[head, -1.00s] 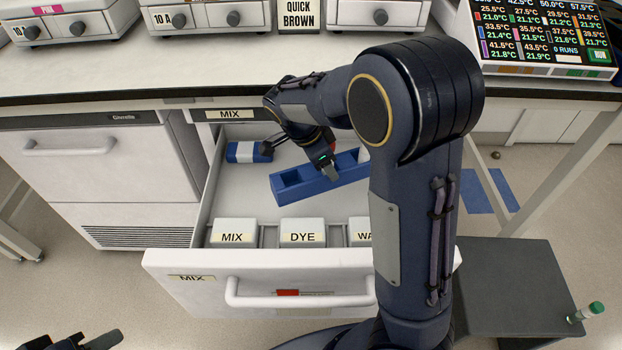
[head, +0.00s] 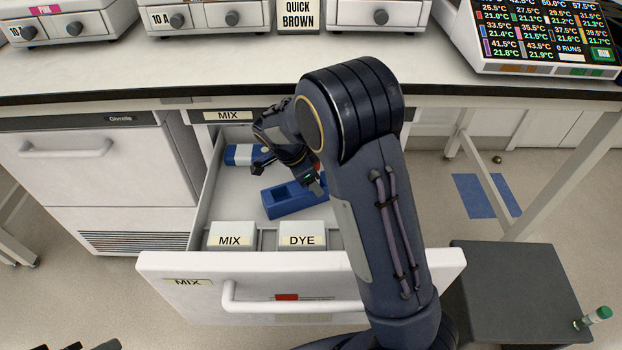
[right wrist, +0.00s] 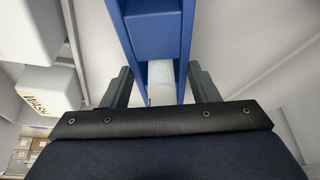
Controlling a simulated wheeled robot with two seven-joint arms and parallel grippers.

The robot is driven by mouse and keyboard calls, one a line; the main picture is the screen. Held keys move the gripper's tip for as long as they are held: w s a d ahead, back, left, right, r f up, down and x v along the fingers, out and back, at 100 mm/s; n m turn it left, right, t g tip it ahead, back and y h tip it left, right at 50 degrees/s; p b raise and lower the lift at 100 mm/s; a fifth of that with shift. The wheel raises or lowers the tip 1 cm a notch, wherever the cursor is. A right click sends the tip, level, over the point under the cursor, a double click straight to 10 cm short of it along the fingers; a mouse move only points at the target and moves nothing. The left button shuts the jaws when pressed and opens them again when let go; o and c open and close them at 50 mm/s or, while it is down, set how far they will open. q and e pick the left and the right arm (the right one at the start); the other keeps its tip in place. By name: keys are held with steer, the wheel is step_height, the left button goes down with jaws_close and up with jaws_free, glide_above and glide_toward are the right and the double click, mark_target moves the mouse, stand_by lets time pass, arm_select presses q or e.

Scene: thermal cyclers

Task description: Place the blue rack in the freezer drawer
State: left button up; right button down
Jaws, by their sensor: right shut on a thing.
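The blue rack (head: 290,201) is inside the open drawer (head: 180,262), labelled MIX, behind the row of white boxes. My right gripper (head: 314,182) reaches down into the drawer and is shut on the rack. The right wrist view shows the rack (right wrist: 152,35) running between the two fingers (right wrist: 161,88), with a white item in its near slot. My right arm hides the rack's right part in the head view, and I cannot tell whether the rack touches the drawer floor. My left gripper (head: 92,346) barely shows at the bottom left edge; its jaws are cut off.
A blue-and-white item (head: 243,154) lies at the drawer's back left. White boxes labelled MIX (head: 231,234) and DYE (head: 302,234) stand behind the drawer front. The bench edge (head: 130,98) overhangs the drawer's back. A dark side table (head: 515,285) stands at right.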

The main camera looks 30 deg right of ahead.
steer(key=c, duration=0.5)
jaws_free()
